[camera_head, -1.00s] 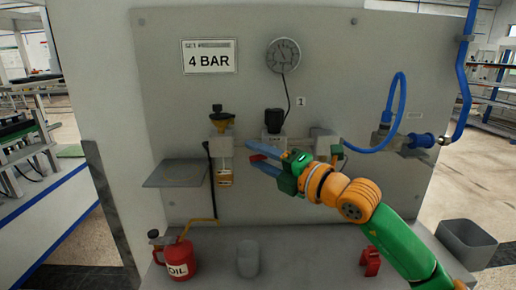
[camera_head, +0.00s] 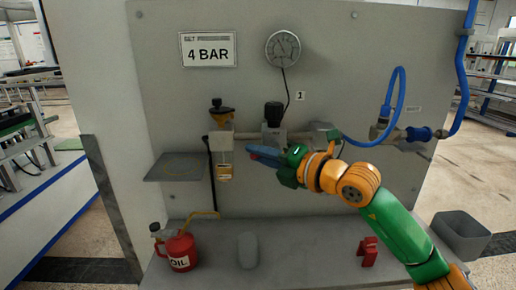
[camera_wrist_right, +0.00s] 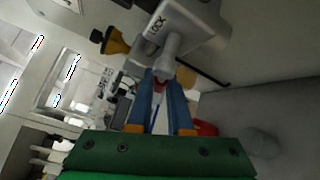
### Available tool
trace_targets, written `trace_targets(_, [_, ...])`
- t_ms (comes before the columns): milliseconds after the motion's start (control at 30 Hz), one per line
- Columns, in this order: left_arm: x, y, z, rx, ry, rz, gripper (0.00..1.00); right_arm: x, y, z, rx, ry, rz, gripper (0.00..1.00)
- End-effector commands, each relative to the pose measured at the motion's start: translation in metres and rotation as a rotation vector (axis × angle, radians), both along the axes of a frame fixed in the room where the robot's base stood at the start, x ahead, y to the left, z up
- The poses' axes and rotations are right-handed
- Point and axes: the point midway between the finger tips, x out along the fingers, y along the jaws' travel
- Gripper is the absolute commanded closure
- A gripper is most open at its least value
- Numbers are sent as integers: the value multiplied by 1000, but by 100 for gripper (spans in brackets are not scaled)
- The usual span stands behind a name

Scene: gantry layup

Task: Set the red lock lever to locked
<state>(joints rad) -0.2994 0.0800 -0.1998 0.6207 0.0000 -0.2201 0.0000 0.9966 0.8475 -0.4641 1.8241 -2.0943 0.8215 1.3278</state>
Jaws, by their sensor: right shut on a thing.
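The red lock lever (camera_head: 254,156) shows as a small red piece at the blue fingertips, below the regulator with the black knob (camera_head: 273,112). My right gripper (camera_head: 254,152) reaches in from the right and is shut on the lever. In the right wrist view, a bit of red (camera_wrist_right: 160,87) shows between the two fingers (camera_wrist_right: 164,78), just below a grey block marked LOCK (camera_wrist_right: 188,28). The fingers hide most of the lever, so I cannot tell its angle. My left gripper is not in view.
The panel carries a gauge (camera_head: 283,48), a 4 BAR sign (camera_head: 208,50), a filter bowl (camera_head: 225,170) and a blue hose (camera_head: 391,100). A small shelf (camera_head: 174,168) is at left. On the bench are a red oil can (camera_head: 178,250), a grey cup (camera_head: 248,250) and a red block (camera_head: 368,251).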

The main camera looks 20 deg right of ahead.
Motion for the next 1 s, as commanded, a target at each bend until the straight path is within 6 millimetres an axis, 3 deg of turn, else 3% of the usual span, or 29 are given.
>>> trace_targets(500, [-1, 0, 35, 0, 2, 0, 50, -3, -10, -10, -466, 129, 0, 100])
trace_targets(1000, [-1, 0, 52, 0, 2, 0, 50, -7, -25, -20, -899, 253, -1, 100])
